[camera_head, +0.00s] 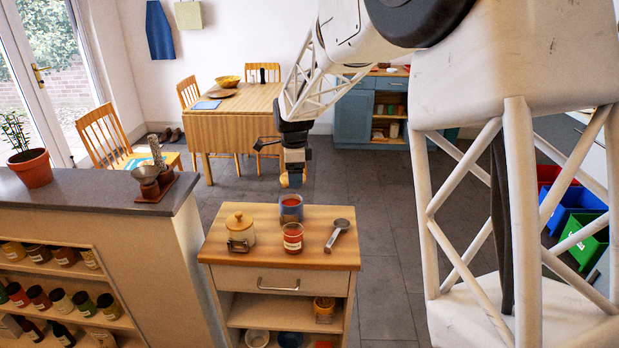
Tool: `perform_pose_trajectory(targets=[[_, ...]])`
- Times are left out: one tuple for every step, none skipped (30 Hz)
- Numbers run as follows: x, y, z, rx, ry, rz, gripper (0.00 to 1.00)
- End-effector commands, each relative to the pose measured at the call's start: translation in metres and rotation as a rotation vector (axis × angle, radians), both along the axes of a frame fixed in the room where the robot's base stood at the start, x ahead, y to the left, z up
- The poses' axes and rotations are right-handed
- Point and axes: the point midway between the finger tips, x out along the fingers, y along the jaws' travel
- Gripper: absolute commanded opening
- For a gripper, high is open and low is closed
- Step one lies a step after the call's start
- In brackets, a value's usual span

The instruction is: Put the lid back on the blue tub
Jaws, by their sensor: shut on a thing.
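The blue tub (291,213) stands upright at the back of the wooden-topped cart (220,247). Its top is uncovered and shows reddish contents.
A cream jar with a wooden lid (239,232), a red-filled glass jar (293,239) and a grey scoop (339,234) stand close by on the cart. A dark counter (95,196) with a plant pot (31,168) is at the left.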

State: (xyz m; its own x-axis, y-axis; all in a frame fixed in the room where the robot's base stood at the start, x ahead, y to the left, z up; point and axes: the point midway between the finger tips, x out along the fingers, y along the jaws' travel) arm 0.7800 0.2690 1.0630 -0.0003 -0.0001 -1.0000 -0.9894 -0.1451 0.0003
Motion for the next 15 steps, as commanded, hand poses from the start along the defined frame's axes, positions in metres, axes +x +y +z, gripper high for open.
perform_pose_trajectory(targets=[[-0.0016,0.0033,0.0013,0.000,0.000,-0.010,0.56],[-0.0022,0.0046,0.0019,0.000,0.001,-0.015,0.56],[-0.0028,0.0059,0.0027,0.000,0.000,-0.021,0.56],[-0.0030,0.0065,0.0031,0.000,0.000,-0.024,0.56],[-0.0032,0.0070,0.0034,0.000,0.000,-0.026,0.56],[-0.0033,0.0072,0.0035,0.000,0.000,-0.027,0.56],[-0.0033,0.0073,0.0036,0.000,0.000,-0.028,0.56],[-0.0033,0.0072,0.0036,0.000,0.000,-0.028,0.56],[-0.0032,0.0071,0.0036,0.000,0.000,-0.028,0.56],[-0.0032,0.0071,0.0035,0.000,0.000,-0.027,0.56],[-0.0032,0.0070,0.0035,0.000,0.000,-0.027,0.56],[-0.0032,0.0070,0.0035,0.000,0.000,-0.027,0.56],[-0.0031,0.0070,0.0035,0.000,0.000,-0.027,0.56],[-0.0030,0.0069,0.0035,0.000,0.000,-0.027,0.56],[-0.0030,0.0069,0.0034,0.000,0.000,-0.027,0.56]])
